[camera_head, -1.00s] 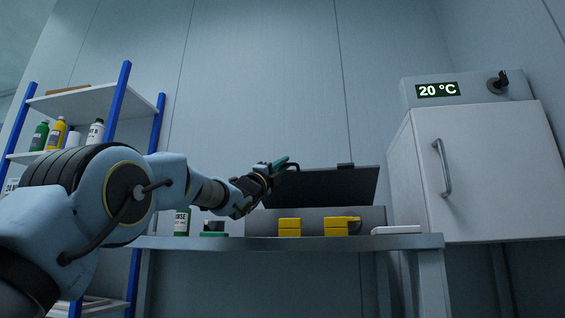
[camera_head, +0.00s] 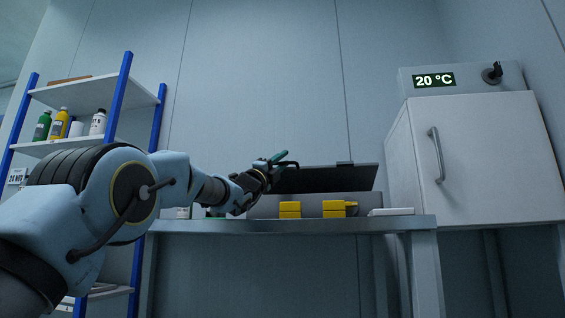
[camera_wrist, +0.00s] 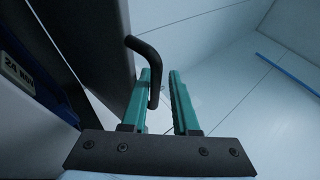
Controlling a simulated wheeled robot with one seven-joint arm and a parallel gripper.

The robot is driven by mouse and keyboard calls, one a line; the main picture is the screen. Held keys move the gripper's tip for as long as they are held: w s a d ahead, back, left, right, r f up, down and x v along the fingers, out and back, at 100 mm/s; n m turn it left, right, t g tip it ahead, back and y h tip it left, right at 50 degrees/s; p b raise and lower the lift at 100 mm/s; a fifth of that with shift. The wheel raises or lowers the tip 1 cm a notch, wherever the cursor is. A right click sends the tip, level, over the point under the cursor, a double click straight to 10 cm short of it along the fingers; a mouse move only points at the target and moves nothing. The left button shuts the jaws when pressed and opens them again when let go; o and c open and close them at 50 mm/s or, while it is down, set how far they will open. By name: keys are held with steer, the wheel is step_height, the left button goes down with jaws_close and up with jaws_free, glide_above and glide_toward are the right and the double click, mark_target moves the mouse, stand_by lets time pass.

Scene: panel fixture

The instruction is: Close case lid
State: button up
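The grey case (camera_head: 316,200) stands on the table with two yellow latches (camera_head: 290,209) on its front. Its dark lid (camera_head: 325,179) is raised at a slant above the body, not closed. My gripper (camera_head: 281,158) is at the lid's left end, beside a dark bent rod (camera_head: 289,164) there. In the wrist view the two teal fingers (camera_wrist: 161,95) are apart. The rod's hooked end (camera_wrist: 153,92) comes down between them, close to the left finger. I cannot tell whether it touches. A dark panel, probably the lid (camera_wrist: 98,45), lies left of the fingers.
The table edge (camera_head: 300,225) runs below the case, and a flat white item (camera_head: 391,211) lies right of it. A white cabinet (camera_head: 480,160) with a handle stands at the right. A blue-posted shelf (camera_head: 90,93) with bottles is at the left.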

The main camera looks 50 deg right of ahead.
steer(key=shift+a, duration=0.1)
steer(key=s+a+p, duration=0.1)
steer(key=a+p, duration=0.1)
steer(key=a, duration=1.1)
steer(key=shift+f+p, duration=0.35)
steer(key=shift+d, duration=0.1)
